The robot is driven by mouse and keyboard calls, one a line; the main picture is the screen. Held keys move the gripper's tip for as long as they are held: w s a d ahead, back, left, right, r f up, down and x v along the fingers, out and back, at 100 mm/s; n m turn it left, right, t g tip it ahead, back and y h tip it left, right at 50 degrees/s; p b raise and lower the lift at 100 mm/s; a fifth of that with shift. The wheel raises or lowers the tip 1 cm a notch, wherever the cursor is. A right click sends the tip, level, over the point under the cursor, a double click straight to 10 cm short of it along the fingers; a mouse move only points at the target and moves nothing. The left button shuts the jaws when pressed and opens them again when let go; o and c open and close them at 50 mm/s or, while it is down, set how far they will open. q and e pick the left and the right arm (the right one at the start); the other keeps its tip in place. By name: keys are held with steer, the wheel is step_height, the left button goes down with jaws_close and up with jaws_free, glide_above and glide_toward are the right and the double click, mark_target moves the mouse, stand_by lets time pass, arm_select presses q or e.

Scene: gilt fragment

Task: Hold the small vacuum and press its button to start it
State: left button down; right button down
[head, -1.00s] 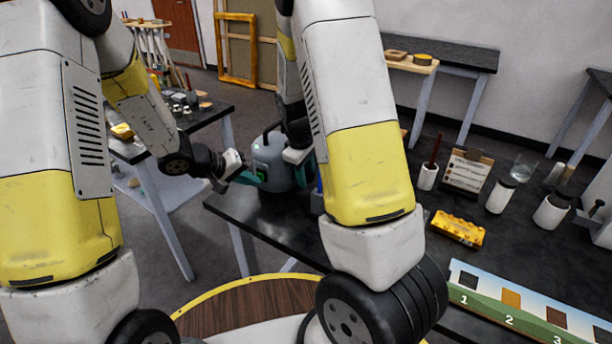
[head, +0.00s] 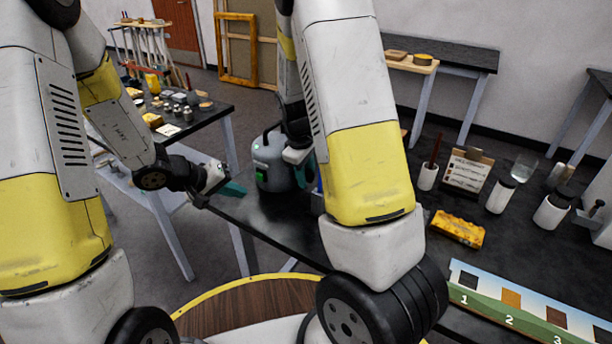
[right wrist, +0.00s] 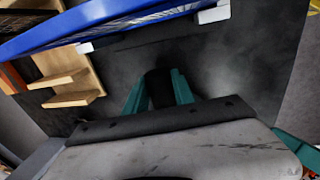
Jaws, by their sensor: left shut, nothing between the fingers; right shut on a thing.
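The small vacuum (head: 269,160) is a grey-green rounded body with a dark handle, upright at the far left end of the black table. A small green spot and a dark patch show on its side. My right gripper (right wrist: 157,90) is shut on a dark part of it, likely the handle, between teal fingers in the right wrist view. In the head view my right arm hides most of that grip. My left gripper (head: 234,188) is shut and empty, just left of the vacuum, with a small gap between fingertips and body.
The black table (head: 285,222) holds a yellow box (head: 458,229), white jars and a numbered board (head: 530,310) to the right. A blue object (right wrist: 110,25) with pale ends and wooden steps (right wrist: 68,78) lie near the right gripper. A cluttered side table (head: 190,120) stands left.

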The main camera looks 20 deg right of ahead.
arm_select(q)
steer(key=shift+s+a, duration=0.4)
steer(key=shift+a, duration=0.05)
arm_select(e)
steer(key=c, duration=1)
jaws_free()
steer(key=shift+o, duration=0.2)
